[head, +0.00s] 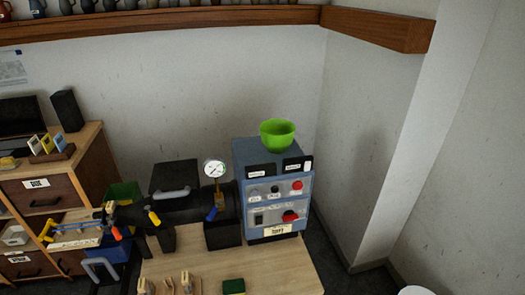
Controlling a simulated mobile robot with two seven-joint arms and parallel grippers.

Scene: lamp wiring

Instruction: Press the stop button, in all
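A blue control box (240,160) stands at the back right of the wooden table. Its front has a round red button (297,185) at the upper right and a larger red knob or switch (290,215) below it. Small white labels sit by the controls, too small to read, so I cannot tell which one is marked stop. Neither of my grippers shows in the head view.
A green bowl (277,135) sits on top of the box. A black cylinder (170,210) with a pressure gauge (214,168) lies to its left. A green sponge-like block (233,286) is at the table's front. The tabletop (275,270) before the box is clear.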

